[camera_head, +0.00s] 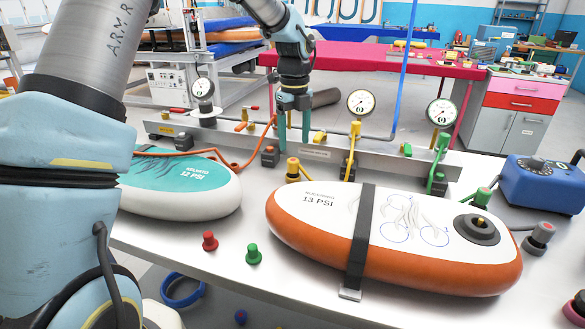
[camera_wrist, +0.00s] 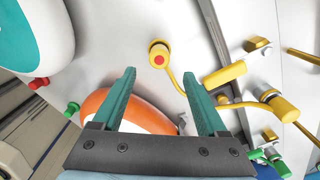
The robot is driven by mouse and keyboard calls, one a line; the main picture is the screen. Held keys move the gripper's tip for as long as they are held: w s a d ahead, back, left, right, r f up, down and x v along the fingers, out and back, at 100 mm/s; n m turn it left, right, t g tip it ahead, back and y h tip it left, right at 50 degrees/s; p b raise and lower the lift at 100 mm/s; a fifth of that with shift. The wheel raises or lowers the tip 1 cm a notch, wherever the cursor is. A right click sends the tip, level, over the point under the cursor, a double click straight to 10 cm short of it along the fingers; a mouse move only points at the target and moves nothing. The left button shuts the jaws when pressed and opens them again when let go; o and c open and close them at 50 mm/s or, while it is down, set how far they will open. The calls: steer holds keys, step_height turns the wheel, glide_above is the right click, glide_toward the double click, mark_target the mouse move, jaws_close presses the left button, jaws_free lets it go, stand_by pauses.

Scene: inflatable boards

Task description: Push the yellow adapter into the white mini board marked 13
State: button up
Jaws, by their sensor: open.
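The white mini board (camera_head: 330,212) marked 13 PSI has orange sides and lies on the table under a black strap. The yellow adapter (camera_head: 293,168) stands on the table behind the board's left end, joined to a yellow hose. In the wrist view the yellow adapter (camera_wrist: 157,50), with a red centre, lies just past the fingertips, between their lines. My gripper (camera_head: 294,142) is open and empty above the adapter. In the wrist view its green fingers (camera_wrist: 160,72) are spread.
A teal board (camera_head: 185,180) marked 12 PSI lies at left. Red (camera_head: 210,241) and green (camera_head: 253,254) plugs stand in front. A green adapter (camera_head: 481,197) and a grey adapter (camera_head: 540,236) flank the socket. A gauge rail (camera_head: 310,153) runs behind; a blue pump (camera_head: 545,183) is at right.

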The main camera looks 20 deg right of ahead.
mark_target(293, 160)
steer(key=shift+w+a+f+p, duration=0.1)
steer(key=shift+f+p, duration=0.85)
steer(key=shift+f, duration=2.95)
jaws_close()
